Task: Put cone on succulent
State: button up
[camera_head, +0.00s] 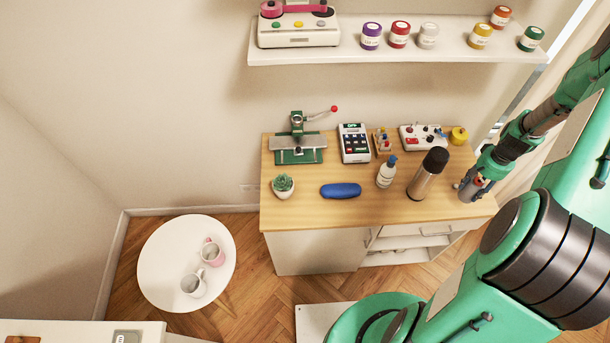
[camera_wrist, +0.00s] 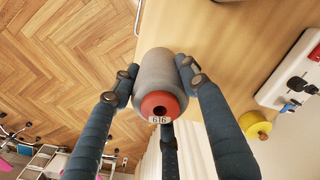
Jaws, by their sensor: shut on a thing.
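My gripper (camera_wrist: 158,75) is shut on a grey cone (camera_wrist: 160,66) with a red core and a small numbered label. The fingers press on it from its sides in the wrist view. In the head view my gripper (camera_head: 473,186) is at the right end of the wooden-topped counter (camera_head: 312,216), right of the flask; the cone is too small and covered there to make out clearly. The succulent (camera_head: 283,183), a green rosette in a white pot, stands at the counter's front left, well away from my gripper. It is not in the wrist view.
A steel flask (camera_head: 427,175), a white bottle (camera_head: 387,172) and a blue case (camera_head: 341,190) stand between my gripper and the succulent. A green press (camera_head: 297,145), a card terminal (camera_head: 354,143) and a yellow spool (camera_head: 459,136) are behind. A shelf (camera_head: 400,51) hangs above.

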notch_tip(320, 180, up, 27)
jog(key=w+a+n+b, duration=0.1)
jog(key=w+a+n, duration=0.25)
jog(key=a, duration=1.15)
jog(key=w+a+n, duration=0.3)
jog(key=w+a, duration=0.1)
jog(key=a, duration=1.1)
jog(key=s+a+n+b, duration=0.1)
jog(key=s+a+n, duration=0.25)
jog(key=a, duration=0.75)
jog(key=s+a+n, duration=0.2)
jog(key=s+a, duration=0.3)
jog(key=a, duration=0.5)
jog(key=s+a+n+b, duration=0.1)
jog(key=s+a+n, duration=0.25)
jog(key=a, duration=0.75)
notch_tip(320, 180, down, 18)
jog(key=shift+w+d+f, duration=0.1)
jog(key=shift+w, duration=0.05)
jog(key=w+a, duration=0.3)
jog(key=w, duration=0.4)
jog(key=w+a+f, duration=0.1)
jog(key=w+a, duration=0.2)
jog(key=w, duration=0.4)
jog(key=shift+w+f+b, duration=0.25)
jog(key=shift+w+b, duration=0.1)
jog(key=shift+b, duration=0.05)
